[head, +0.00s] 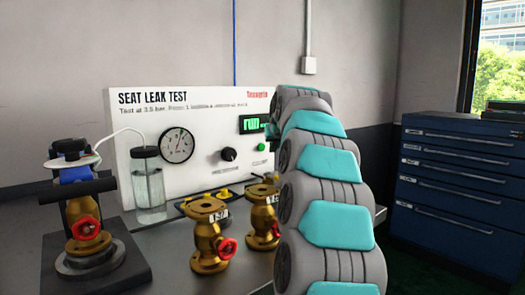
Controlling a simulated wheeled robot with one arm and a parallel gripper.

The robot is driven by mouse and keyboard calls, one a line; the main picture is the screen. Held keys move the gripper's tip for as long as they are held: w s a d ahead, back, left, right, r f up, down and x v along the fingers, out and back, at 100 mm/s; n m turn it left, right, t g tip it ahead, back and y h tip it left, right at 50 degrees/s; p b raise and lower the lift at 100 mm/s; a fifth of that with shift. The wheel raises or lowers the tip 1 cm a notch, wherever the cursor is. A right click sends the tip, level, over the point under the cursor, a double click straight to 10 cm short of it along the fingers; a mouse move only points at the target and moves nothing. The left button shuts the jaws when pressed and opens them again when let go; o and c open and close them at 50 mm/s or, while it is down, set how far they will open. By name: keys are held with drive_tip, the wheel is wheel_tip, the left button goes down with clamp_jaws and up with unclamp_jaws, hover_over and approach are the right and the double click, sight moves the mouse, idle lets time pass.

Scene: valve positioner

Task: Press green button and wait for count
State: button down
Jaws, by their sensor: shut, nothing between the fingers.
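The white seat leak test panel (197,110) stands at the back of the bench. A small round green button (261,147) is on its right side, below a lit green display (251,124). The display seems to read "run"; its right end is cut off by my arm. My arm rises on the right and reaches toward the panel. My gripper is hidden behind the arm, so I cannot see whether it touches anything. A round gauge (177,145) and a black knob (228,154) are also on the panel.
A brass valve with a red handwheel is clamped in a fixture (78,187) at left, beside a water jar (148,185). Two brass valves (207,240) (262,220) stand on the bench (175,275) left of my arm. A blue drawer cabinet (455,190) is at right.

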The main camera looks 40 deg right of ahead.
drive_tip(key=shift+s+d+f+b, duration=0.1)
drive_tip(key=shift+s+b, duration=0.3)
drive_tip(key=shift+s, duration=1.2)
